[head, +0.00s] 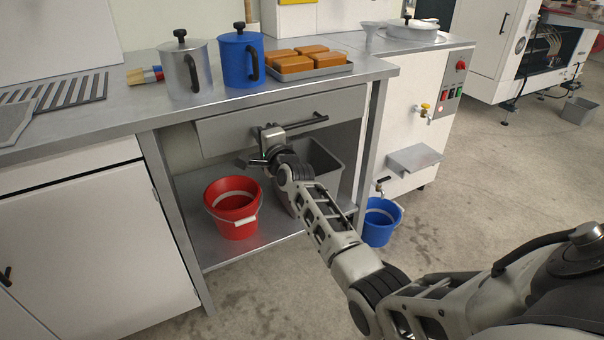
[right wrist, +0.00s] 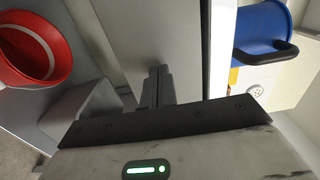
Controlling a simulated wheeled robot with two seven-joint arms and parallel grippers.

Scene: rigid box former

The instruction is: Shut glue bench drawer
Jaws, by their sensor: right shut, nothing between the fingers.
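The glue bench drawer (head: 228,132) has a plain grey front just under the bench top, with a dark bar handle (head: 308,124). Its front sits close below the bench edge in the head view; I cannot tell whether a small gap remains. My right gripper (head: 268,133) is at the drawer front, by the left end of the handle, shut and empty. In the right wrist view its closed fingers (right wrist: 157,88) point at the grey drawer front (right wrist: 140,30) and appear to touch or nearly touch it. The drawer's inside is hidden. My left gripper is out of view.
On the bench top (head: 120,118) stand a steel pot (head: 186,72), a blue pot (head: 236,62) and a tray (head: 310,74) of brown blocks. Below are a red bucket (head: 232,208) and a grey bin (head: 322,165). A blue bucket (head: 380,222) stands right of the bench.

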